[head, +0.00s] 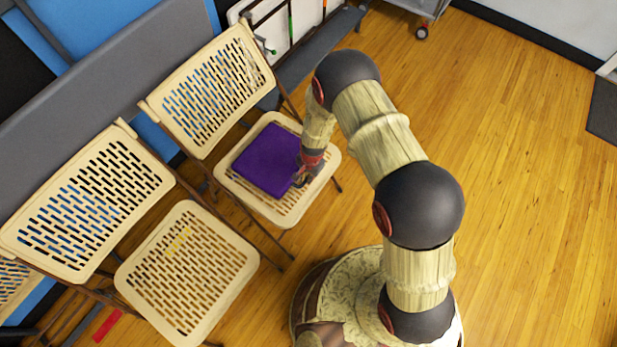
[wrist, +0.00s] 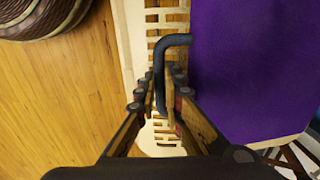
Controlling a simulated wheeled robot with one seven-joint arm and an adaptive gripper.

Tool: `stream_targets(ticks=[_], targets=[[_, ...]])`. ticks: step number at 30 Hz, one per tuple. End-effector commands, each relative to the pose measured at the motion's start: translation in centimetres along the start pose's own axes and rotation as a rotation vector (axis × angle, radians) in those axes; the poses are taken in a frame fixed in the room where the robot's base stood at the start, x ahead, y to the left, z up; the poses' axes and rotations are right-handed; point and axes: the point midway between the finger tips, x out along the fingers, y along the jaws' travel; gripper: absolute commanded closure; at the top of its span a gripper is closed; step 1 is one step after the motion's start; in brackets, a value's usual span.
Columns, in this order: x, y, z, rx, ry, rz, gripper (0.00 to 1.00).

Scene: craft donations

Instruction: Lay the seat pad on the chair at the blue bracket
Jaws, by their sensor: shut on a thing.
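The purple seat pad (head: 266,160) lies flat over the seat of the upper folding chair (head: 292,208), inside the seat's rim. I cannot tell whether it rests on the seat or sits just above it. My gripper (head: 302,177) is at the pad's right edge, over the seat. In the wrist view my gripper (wrist: 160,95) is shut on the dark bent handle (wrist: 172,42) at the edge of the pad (wrist: 250,65). I cannot clearly pick out a blue bracket; my arm hides part of the chair.
A second, empty beige folding chair (head: 190,270) with yellow marks on its seat stands at lower left. A grey panel (head: 100,90) runs behind the chairs. A red strip (head: 107,325) lies at lower left. A wheeled cart (head: 420,12) stands at the back. The wooden floor (head: 530,200) at right is clear.

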Motion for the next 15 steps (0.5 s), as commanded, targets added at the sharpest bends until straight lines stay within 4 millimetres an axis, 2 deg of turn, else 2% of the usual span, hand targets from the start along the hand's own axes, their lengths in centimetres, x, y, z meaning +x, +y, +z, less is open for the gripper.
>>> stream_targets(ticks=[4,5,15], targets=[[-0.04,-0.02,-0.01,-0.001,0.000,0.000,1.00],[-0.04,-0.03,-0.01,-0.001,0.000,0.000,0.89],[-0.05,-0.02,-0.02,-0.001,0.000,-0.001,0.70]])
